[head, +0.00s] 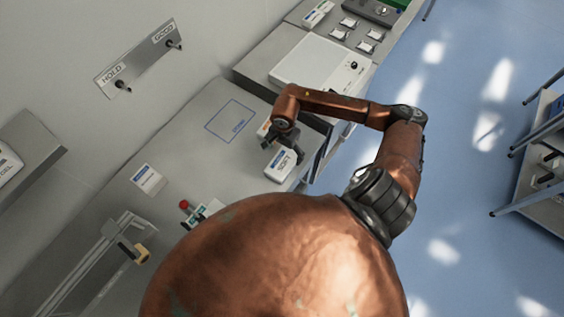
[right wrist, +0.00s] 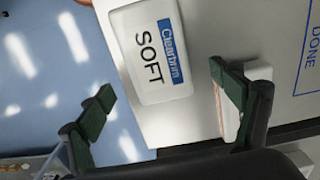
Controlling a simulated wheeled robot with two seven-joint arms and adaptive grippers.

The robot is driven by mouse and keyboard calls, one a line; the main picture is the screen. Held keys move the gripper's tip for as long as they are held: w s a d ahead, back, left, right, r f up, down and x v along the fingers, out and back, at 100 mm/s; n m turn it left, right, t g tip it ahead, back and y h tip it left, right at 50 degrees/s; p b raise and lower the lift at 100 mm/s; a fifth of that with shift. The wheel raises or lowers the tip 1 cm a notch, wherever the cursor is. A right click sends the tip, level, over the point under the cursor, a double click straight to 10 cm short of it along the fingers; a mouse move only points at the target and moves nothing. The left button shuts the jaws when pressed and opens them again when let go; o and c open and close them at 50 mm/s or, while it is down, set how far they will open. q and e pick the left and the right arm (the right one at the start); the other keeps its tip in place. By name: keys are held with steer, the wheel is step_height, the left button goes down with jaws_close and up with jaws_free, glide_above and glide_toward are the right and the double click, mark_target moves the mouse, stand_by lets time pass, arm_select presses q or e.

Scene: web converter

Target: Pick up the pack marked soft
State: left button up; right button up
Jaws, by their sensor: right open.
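The white pack marked SOFT (head: 281,163), with a blue label strip, lies flat on the grey counter close to its front edge. In the right wrist view the pack (right wrist: 150,50) shows its lettering clearly, beyond the fingertips. My right gripper (head: 283,138) is above the counter beside the pack. In the right wrist view the gripper (right wrist: 167,88) has its two dark green fingers spread apart, with nothing held between them. My left gripper is not in view.
Another white pack (head: 264,128) with an orange edge is partly hidden behind my right gripper. A blue outlined area marked DONE (head: 231,121) is empty. A white machine (head: 318,68) stands beyond. A card (head: 148,179) and a red button (head: 184,204) are to the left.

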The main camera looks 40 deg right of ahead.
mark_target(285, 160)
steer(key=shift+s+f+p, duration=0.15)
steer(key=shift+f+p, duration=0.3)
steer(key=shift+f, duration=0.4)
step_height(285, 160, down, 4)
steer(key=shift+r+p, duration=0.25)
steer(key=shift+p, duration=0.5)
steer(key=shift+f, duration=0.45)
steer(key=shift+c, duration=0.3)
steer(key=shift+c, duration=0.7)
steer(key=c, duration=1.3)
